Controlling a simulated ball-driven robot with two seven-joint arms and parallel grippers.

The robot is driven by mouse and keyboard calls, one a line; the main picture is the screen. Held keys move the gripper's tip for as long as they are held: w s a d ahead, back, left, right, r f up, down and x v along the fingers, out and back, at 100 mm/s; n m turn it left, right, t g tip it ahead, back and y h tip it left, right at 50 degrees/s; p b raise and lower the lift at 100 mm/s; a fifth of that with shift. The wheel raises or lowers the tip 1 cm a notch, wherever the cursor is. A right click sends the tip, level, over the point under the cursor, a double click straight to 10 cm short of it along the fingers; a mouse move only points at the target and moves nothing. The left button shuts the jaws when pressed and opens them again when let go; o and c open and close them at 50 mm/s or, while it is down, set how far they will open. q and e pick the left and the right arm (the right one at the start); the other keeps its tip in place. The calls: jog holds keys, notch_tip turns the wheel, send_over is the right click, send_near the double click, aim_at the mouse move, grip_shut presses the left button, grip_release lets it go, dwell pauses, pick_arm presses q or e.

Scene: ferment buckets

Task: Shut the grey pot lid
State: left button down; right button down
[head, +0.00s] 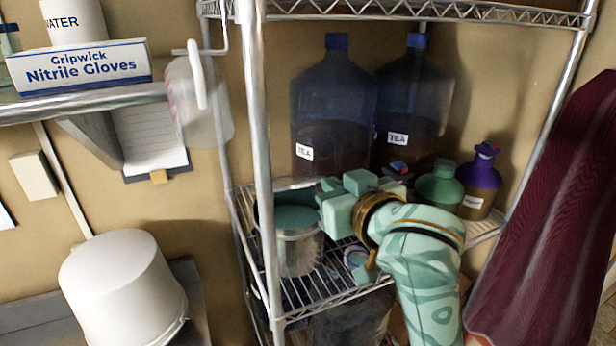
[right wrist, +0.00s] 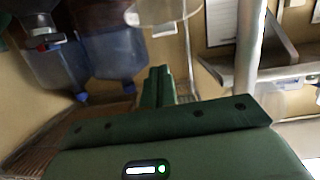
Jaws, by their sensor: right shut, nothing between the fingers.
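The grey metal pot (head: 298,254) stands on the wire shelf, left of my right gripper. Its round top shows a dark teal surface (head: 290,219); I cannot tell whether this is the lid or the inside, so the lid's position is unclear. My right gripper (head: 328,207) is shut and empty, its mint fingers at the pot's right upper edge in the head view; contact cannot be told. Its closed fingers also show in the right wrist view (right wrist: 158,86). A pale round-edged thing at the top of that view cannot be identified. My left gripper is out of view.
Two large blue jugs labelled TEA (head: 333,105) stand behind the gripper. A shelf post (head: 262,150) rises left of the pot. A white bucket (head: 122,287) is at lower left.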

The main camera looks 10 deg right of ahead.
jog(key=w+a, duration=0.1)
jog(key=w, duration=0.2)
jog(key=w+a, duration=0.1)
jog(key=w, duration=0.5)
jog(key=shift+w+a+r+p, duration=0.2)
jog(key=shift+a+r+p, duration=0.2)
jog(key=shift+y, duration=0.3)
jog(key=f, duration=0.1)
jog(key=s+f, duration=0.1)
jog(key=f, duration=0.1)
jog(key=shift+s+d+f+p, duration=0.2)
jog(key=shift+s+f+p, duration=0.1)
jog(key=shift+s+f, duration=0.05)
jog(key=s+f+t+b, duration=0.1)
jog(key=f+t+b, duration=0.1)
jog(key=f+b, duration=0.3)
jog(key=s+f+t+b, duration=0.2)
jog(key=f+b, duration=0.4)
jog(key=b, duration=0.4)
jog(key=shift+s+d+f+t+y, duration=0.25)
jog(key=shift+d+f+t+y, duration=0.05)
jog(key=shift+t, duration=0.1)
